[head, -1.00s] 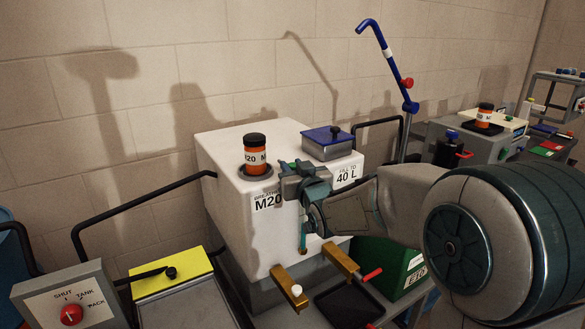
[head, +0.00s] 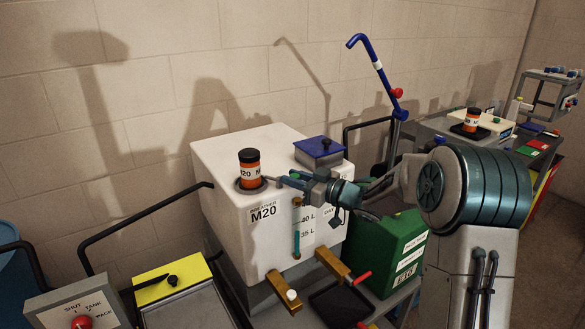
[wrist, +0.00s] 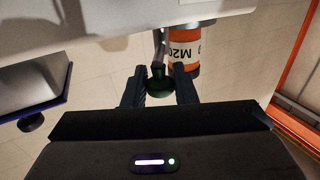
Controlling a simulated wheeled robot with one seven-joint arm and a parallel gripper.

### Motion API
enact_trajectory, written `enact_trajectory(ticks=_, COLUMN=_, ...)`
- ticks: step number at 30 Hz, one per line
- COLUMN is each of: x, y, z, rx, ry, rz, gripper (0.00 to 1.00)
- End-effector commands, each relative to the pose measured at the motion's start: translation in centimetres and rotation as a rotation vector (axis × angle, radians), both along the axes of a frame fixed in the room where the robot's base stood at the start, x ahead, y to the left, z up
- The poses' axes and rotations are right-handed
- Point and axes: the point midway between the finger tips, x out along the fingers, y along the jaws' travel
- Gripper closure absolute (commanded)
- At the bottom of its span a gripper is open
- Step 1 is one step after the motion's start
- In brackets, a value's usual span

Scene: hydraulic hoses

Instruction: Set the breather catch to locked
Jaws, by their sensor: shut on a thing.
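The orange breather (head: 249,166), black-capped and marked M20, stands upright in a dark collar on top of the white tank (head: 225,240). My gripper (head: 302,180) comes in from the right and is shut on this knob. In the wrist view, the green knob (wrist: 160,82) sits between my two dark fingers, with the breather (wrist: 184,50) just beyond. I see no locked marking, and the fingers partly hide the lever's end.
A blue-lidded box (head: 320,152) stands on the tank behind my gripper. A sight tube (head: 297,235) and brass taps (head: 333,264) are on the tank's front. A green can (head: 390,245) stands below my arm. A blue bent pipe (head: 378,70) rises behind.

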Motion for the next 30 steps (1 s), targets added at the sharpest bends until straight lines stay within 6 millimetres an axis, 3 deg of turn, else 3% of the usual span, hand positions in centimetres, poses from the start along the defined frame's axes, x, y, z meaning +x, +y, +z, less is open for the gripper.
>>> enact_trajectory(ticks=1, x=0.4, y=-0.3, z=0.6, rx=0.002, ry=-0.001, rz=0.039, gripper=0.98)
enact_trajectory(ticks=15, x=1.6, y=-0.4, z=0.2, rx=0.001, ry=-0.002, rz=0.324, gripper=0.98)
enact_trajectory(ticks=30, x=1.8, y=-0.4, z=0.2, rx=0.002, ry=-0.004, rz=0.377, gripper=0.98)
